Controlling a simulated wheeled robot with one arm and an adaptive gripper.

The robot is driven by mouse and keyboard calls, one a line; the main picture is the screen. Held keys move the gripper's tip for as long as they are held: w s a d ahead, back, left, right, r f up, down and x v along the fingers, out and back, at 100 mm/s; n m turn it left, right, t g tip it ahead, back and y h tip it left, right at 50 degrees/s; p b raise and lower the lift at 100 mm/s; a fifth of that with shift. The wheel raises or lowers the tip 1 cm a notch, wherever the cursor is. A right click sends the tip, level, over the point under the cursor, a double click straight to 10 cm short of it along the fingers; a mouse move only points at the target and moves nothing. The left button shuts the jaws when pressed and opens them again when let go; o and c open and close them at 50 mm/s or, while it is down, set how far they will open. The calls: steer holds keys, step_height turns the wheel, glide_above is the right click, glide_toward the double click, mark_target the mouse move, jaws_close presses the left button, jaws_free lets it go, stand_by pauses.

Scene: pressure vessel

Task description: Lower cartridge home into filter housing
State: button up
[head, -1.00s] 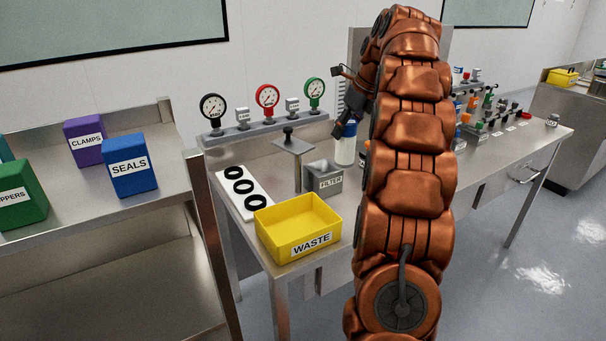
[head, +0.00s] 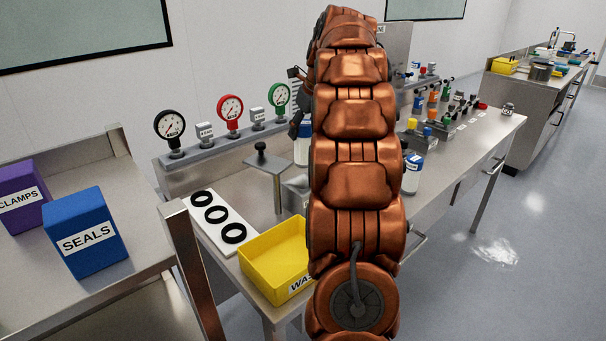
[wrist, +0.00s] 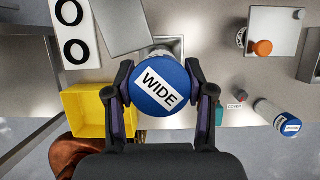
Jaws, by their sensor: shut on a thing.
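My gripper (wrist: 160,82) is shut on the cartridge, whose round blue cap (wrist: 158,88) labelled WIDE fills the space between the fingers in the wrist view. In the head view its white body (head: 302,150) hangs upright, partly behind my arm. The grey filter housing (head: 296,192) stands on the bench below it, mostly hidden by my arm. In the wrist view the housing's square rim (wrist: 172,41) shows just beyond the cap, which covers part of it. The cartridge appears above the housing; its lower end is hidden in the wrist view.
A grey plate on a post (head: 265,163) stands left of the housing. A yellow WASTE bin (head: 265,265) and a white board with black rings (head: 215,222) are nearby. Gauges (head: 231,112) line the back. Another blue-capped cartridge (head: 412,175) stands to the right.

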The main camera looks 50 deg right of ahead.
step_height(320, 180, down, 14)
steer(key=p, duration=0.2)
stand_by(0.7)
steer(key=o, duration=1.3)
steer(key=b+v, duration=0.2)
steer(key=v, duration=1)
steer(key=shift+s+r, duration=0.1)
